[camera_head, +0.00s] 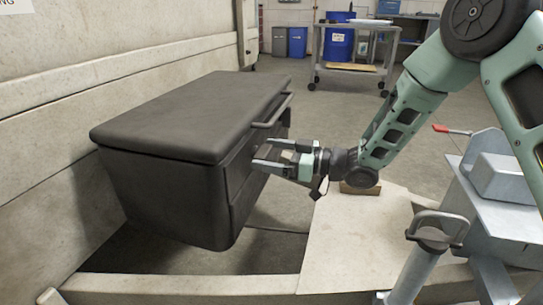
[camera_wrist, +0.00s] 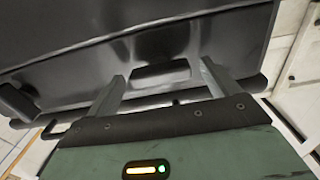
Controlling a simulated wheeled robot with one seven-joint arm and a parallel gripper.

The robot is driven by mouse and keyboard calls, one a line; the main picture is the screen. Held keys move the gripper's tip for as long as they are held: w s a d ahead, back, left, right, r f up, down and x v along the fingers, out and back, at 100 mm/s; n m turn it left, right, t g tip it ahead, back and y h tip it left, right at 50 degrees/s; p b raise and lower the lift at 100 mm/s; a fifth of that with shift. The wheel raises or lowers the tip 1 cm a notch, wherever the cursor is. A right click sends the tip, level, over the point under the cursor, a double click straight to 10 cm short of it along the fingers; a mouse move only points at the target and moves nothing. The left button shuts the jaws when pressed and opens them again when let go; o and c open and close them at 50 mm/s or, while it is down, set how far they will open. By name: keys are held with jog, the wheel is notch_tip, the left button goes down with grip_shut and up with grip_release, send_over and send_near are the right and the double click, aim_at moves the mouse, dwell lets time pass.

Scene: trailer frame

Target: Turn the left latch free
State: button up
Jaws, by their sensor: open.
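A dark grey box (camera_head: 165,190) with a closed lid (camera_head: 195,110) is mounted against the pale trailer side. A bar handle (camera_head: 272,110) runs along the lid's front edge. My gripper (camera_head: 264,153) is open at the box's front face, below the handle, with its fingers pointing at the face. In the wrist view, a dark rectangular piece (camera_wrist: 160,72) on the box face shows between the spread fingertips; it may be the left latch, but I cannot tell for sure. Nothing is visibly held. Whether the fingers touch the face is unclear.
A pale frame beam (camera_head: 180,287) runs below the box. A grey metal coupling (camera_head: 440,235) and a red-ended lever (camera_head: 452,130) stand at the right. A cart (camera_head: 350,65) with a blue bin is at the back. The floor between is open.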

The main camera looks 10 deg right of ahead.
jog(key=c, duration=1)
jog(key=shift+n, duration=0.3)
jog(key=n, duration=0.3)
jog(key=shift+f+n+b, duration=0.1)
jog(key=shift+n+b, duration=0.2)
jog(key=shift+b, duration=0.1)
jog(key=n+b, duration=0.2)
jog(key=n, duration=0.2)
jog(key=shift+s+f+n, duration=0.1)
jog(key=shift+n, duration=0.2)
jog(key=n+b, duration=0.4)
jog(key=n, duration=0.1)
jog(key=shift+f, duration=0.1)
jog(key=shift+n+b, duration=1.45)
jog(key=shift+n, duration=0.55)
